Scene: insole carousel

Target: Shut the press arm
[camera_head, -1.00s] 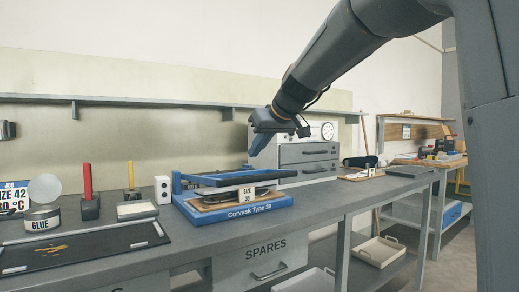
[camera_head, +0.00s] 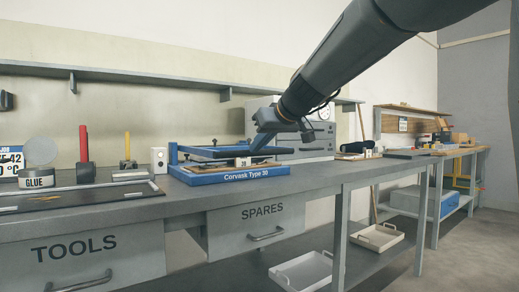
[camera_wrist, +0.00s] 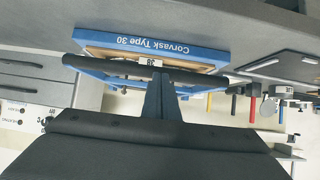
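The press has a blue base (camera_head: 232,176) marked "Corvask Type 30" on the bench. Its press arm (camera_head: 222,153), a blue and black frame, lies nearly level a little above the base, with a gap showing between them. A small size card (camera_head: 243,162) stands at the front of the gap. In the wrist view the dark front bar (camera_wrist: 130,71) of the press arm crosses just beyond my gripper (camera_wrist: 160,88), whose finger opening is not clear.
A grey drawer unit (camera_head: 310,140) stands behind the press on the right. The bench top right of the press is fairly clear.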

